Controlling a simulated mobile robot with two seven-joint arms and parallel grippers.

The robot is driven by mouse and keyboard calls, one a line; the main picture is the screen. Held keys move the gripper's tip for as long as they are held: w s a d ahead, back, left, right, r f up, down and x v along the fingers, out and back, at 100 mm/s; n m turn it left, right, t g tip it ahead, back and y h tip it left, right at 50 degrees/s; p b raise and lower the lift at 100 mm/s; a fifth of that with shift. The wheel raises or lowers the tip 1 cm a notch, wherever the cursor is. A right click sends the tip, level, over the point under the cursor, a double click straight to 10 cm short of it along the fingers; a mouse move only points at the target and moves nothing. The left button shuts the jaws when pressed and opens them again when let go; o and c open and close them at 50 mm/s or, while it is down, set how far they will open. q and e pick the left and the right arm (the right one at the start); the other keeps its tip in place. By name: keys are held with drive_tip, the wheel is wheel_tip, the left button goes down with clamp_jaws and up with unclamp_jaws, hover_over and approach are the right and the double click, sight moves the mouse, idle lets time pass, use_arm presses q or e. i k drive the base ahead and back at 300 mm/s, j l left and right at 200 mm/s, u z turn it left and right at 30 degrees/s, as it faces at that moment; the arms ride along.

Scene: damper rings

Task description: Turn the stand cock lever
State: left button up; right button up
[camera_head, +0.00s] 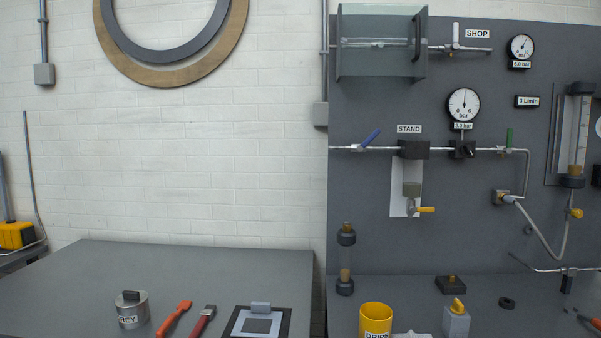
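A blue lever (371,138) sits on a valve in the thin horizontal pipe (340,149), left of the STAND label (408,129) on the grey panel. The lever is tilted, rising to the right at a slant from the pipe. Further right on the same line, a green lever (509,138) stands upright. A yellow lever (426,209) lies level on the drain under the filter bowl (412,182). Neither of my grippers shows in the head view.
A round gauge (464,104) and a black regulator (462,150) sit right of the filter. A glass-fronted box (380,45) juts out above. A yellow cup (376,319) and a dark cylinder (346,258) stand on the bench below. The left table (200,270) is mostly clear towards the back.

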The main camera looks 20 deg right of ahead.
sight(359, 148)
drive_tip(key=z, duration=0.8)
drive_tip(key=i+l+z, duration=0.1)
drive_tip(key=l+z, duration=0.15)
drive_tip(key=i+l+z, duration=0.1)
drive_tip(key=l+z, duration=0.2)
